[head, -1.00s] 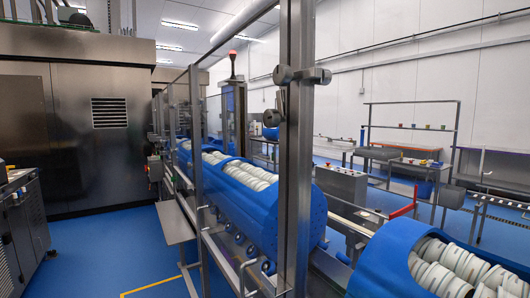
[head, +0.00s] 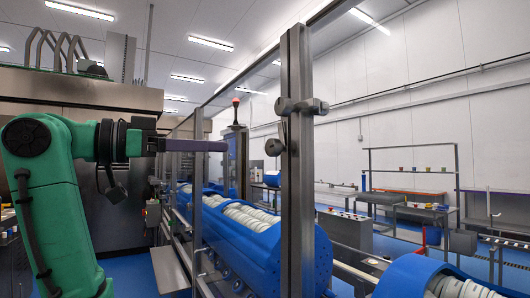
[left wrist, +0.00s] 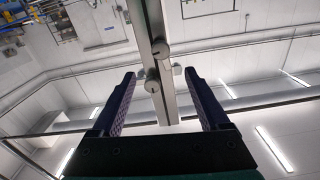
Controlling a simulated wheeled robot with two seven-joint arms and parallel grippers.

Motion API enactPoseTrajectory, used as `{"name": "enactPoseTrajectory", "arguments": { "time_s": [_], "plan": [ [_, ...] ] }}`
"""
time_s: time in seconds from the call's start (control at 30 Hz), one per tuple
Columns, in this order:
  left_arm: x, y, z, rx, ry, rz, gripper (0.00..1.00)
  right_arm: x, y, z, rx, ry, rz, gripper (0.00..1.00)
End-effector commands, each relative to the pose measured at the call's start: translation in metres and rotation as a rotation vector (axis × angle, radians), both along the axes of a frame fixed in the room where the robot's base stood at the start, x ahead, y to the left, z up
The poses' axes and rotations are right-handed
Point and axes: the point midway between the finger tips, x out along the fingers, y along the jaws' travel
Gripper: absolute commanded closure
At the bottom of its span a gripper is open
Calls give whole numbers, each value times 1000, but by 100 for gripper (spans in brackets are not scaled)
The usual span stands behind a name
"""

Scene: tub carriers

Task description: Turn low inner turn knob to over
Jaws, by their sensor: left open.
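A grey upright post (head: 299,200) carries turn knobs on its upper part. A lower round dark knob (head: 274,147) sits on its left side, below an upper clamp-like knob (head: 301,106). My left gripper (head: 226,146) reaches in from the left, roughly level with the lower knob in the picture and apart from it. In the left wrist view the fingers (left wrist: 160,73) are spread and empty. The post and two round knobs (left wrist: 160,48) (left wrist: 152,86) show between and beyond them. I cannot tell which is the low one there. My right gripper is out of view.
A glass guard and metal frame (head: 197,200) stand along the line. Blue tub carriers (head: 240,245) full of white tubs lie behind the post. A control box (head: 345,228) stands to the right. A large steel cabinet (head: 110,225) is at left.

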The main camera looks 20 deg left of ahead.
Motion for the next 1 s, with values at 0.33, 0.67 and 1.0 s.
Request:
{"name": "enactPoseTrajectory", "arguments": {
  "time_s": [0.33, 0.67, 1.0],
  "plan": [
    [71, -60, 3, 0, 5, -4, 22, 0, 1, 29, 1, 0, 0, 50],
    [99, -82, 0, 1, 1, 1, 22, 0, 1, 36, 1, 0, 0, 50],
    [99, -82, 0, 0, 1, 1, 91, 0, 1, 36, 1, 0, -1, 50]
  ]
}}
